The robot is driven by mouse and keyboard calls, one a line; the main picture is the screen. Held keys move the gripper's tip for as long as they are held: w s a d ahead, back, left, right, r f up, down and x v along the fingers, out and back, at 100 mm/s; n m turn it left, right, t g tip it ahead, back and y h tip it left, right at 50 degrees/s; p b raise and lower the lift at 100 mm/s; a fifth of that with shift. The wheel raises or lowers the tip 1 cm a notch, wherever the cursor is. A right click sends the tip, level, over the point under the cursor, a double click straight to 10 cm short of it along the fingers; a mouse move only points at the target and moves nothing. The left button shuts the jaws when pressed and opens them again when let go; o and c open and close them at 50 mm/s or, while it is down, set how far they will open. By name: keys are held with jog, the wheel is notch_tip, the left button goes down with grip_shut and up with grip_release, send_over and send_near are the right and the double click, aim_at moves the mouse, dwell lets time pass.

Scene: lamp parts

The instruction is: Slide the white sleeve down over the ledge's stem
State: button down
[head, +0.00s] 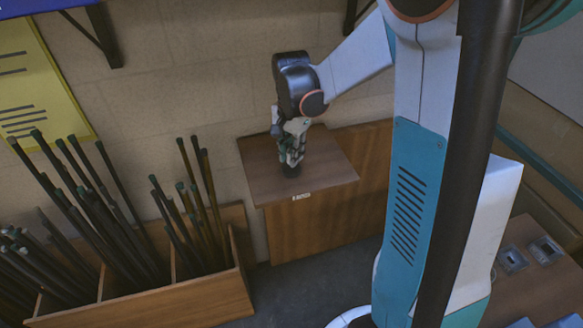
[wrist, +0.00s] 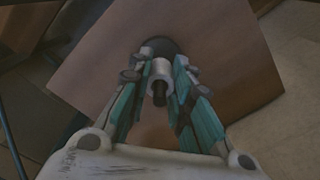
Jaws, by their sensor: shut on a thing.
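The ledge (head: 322,172) is a brown wooden top against the wall, and it fills the middle of the wrist view (wrist: 225,60). A round black base (wrist: 160,46) stands on it, and its edge also shows in the head view (head: 291,171). My gripper (wrist: 160,74) points down above this base and is shut on the white sleeve (wrist: 161,69), between its two teal-sided fingers. A dark stem (wrist: 159,93) shows through the sleeve's near end, so the sleeve appears to be around it. In the head view my gripper (head: 291,155) hides the sleeve and stem.
A wooden bin (head: 175,296) holding several dark rods (head: 120,195) stands left of the ledge. A wall with a yellow poster (head: 35,85) is behind. A bench with small metal parts (head: 545,250) is at the right. The ledge top around the base is clear.

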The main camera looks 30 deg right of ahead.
jog(key=shift+f+b, duration=0.9)
jog(key=shift+f, duration=0.2)
dwell(1.6)
dwell(1.0)
jog(key=c, duration=1.4)
grip_release()
jog(key=shift+o, duration=0.2)
jog(key=shift+r, duration=0.1)
